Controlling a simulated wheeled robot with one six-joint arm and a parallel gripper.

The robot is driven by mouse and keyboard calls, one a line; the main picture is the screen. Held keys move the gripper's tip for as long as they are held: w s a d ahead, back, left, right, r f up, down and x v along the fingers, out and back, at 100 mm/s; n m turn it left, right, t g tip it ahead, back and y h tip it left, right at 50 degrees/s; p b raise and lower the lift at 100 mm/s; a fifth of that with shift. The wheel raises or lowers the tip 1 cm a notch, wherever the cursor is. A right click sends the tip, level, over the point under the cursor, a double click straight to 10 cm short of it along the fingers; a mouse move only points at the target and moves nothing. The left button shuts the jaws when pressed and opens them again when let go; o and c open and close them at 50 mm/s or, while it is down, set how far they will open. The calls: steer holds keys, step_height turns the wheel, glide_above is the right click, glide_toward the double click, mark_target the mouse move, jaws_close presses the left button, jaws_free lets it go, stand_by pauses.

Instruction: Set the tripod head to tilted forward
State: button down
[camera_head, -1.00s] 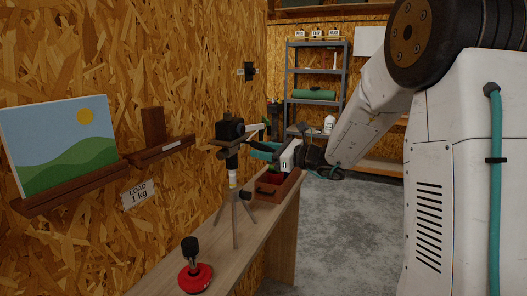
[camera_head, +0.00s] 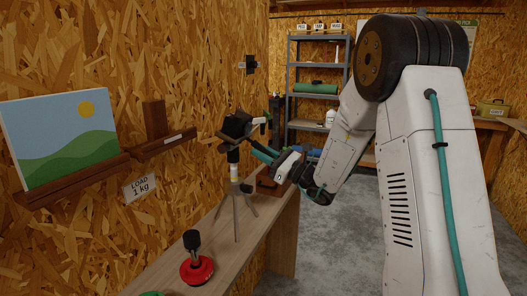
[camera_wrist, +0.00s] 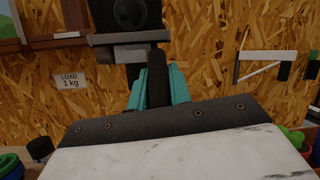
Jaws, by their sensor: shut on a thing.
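The tripod (camera_head: 236,205) stands upright on the plank bench, its legs spread. Its head carries a black camera (camera_head: 236,124), now sloped rather than level. The camera also fills the top of the wrist view (camera_wrist: 125,17). My gripper (camera_head: 258,150) is at the right of the head, its teal fingers angled up toward it. In the wrist view the teal fingers (camera_wrist: 158,88) are shut on the dark tripod handle (camera_wrist: 158,70). The handle's far end is hidden behind my gripper body.
A red disc with a black knob (camera_head: 196,269) stands on the bench (camera_head: 222,262) in front of the tripod. A brown box (camera_head: 268,186) is behind, under my gripper. Wall ledges hold a landscape picture (camera_head: 62,135). The floor right of the bench is clear.

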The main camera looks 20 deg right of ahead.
steer(key=c, duration=1.3)
jaws_free()
steer(key=v, duration=0.7)
steer(key=shift+s+d+f, duration=0.15)
steer(key=shift+s+f, duration=0.05)
steer(key=shift+s, duration=0.1)
